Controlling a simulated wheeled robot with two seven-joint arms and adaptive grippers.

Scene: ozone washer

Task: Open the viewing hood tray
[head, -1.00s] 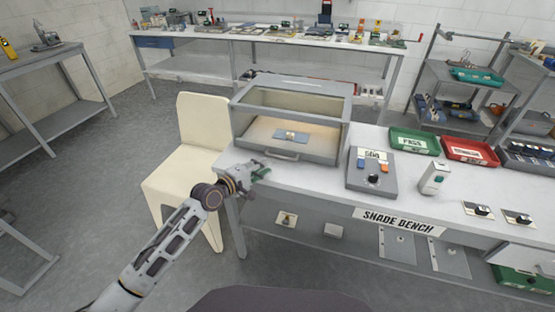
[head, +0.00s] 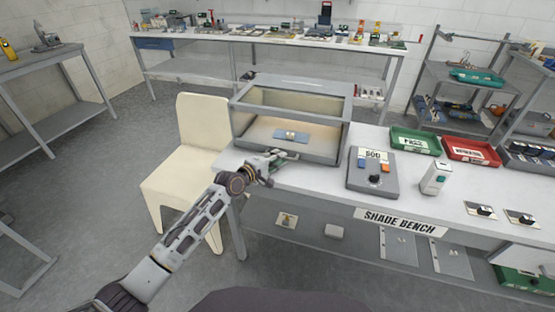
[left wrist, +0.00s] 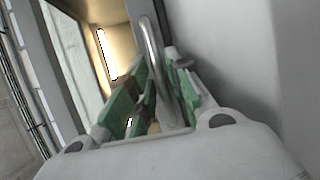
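The viewing hood (head: 290,118), a grey box with a clear window, stands on the bench's left end with a lit interior. A small blue-grey plate (head: 291,135) lies inside. My left gripper (head: 283,156) is at the hood's lower front edge, where the tray handle is. In the left wrist view, the curved metal handle (left wrist: 152,55) runs between the green-padded fingers (left wrist: 158,100). The fingers look apart, around the handle; contact cannot be made out. The tray looks closed. My right gripper is not in view.
A cream chair (head: 185,170) stands close to the bench's left end.

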